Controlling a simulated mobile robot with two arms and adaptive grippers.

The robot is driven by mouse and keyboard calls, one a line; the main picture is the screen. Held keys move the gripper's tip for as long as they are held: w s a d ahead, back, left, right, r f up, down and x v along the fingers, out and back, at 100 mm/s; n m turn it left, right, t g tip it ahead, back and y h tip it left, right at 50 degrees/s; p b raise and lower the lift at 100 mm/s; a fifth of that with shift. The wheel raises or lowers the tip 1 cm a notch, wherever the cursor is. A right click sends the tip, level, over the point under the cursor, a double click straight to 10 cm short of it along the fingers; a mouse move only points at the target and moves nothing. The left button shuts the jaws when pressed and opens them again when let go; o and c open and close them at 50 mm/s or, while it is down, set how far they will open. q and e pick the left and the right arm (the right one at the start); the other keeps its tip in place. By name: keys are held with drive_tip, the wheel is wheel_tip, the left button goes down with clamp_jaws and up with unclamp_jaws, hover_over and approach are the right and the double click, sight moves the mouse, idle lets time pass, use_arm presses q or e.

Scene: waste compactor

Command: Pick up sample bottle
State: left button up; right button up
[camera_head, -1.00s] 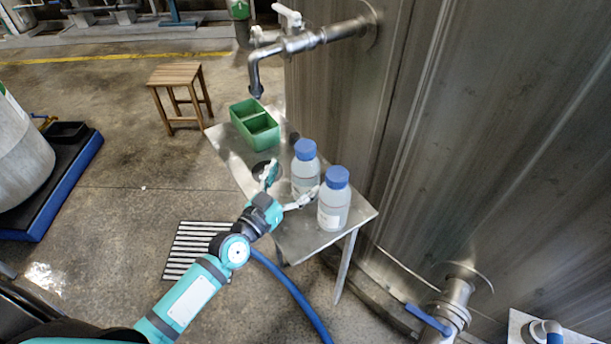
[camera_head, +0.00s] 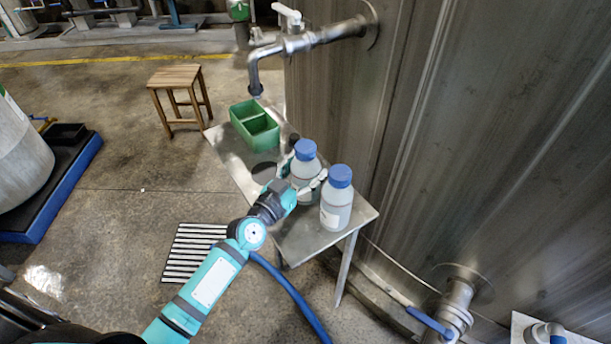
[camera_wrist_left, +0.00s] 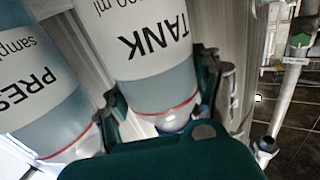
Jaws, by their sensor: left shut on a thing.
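Two clear bottles with blue caps stand side by side on the small metal table (camera_head: 297,246). The farther bottle (camera_head: 303,167) is between the fingers of my left gripper (camera_head: 302,184), which is shut on it. In the left wrist view this bottle (camera_wrist_left: 150,60) has a label reading "TANK" and sits between the dark green fingers (camera_wrist_left: 160,98). The nearer bottle (camera_head: 336,208) stands just to the right, very close to one finger. In the left wrist view it is the bottle at left (camera_wrist_left: 35,85), its label partly reading "PRES" and "sample". My right gripper is not in view.
A green divided box (camera_head: 253,124) sits at the far end of the table, below a metal tap pipe (camera_head: 254,75). A large steel tank wall (camera_head: 450,130) rises close on the right. A wooden stool (camera_head: 176,75) stands behind. A blue hose (camera_head: 290,288) runs below the table.

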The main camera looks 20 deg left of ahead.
use_arm(q)
drive_tip(key=c, duration=0.7)
drive_tip(key=shift+r, duration=0.1)
drive_tip(key=shift+c, duration=0.4)
drive_tip(key=shift+r, duration=0.1)
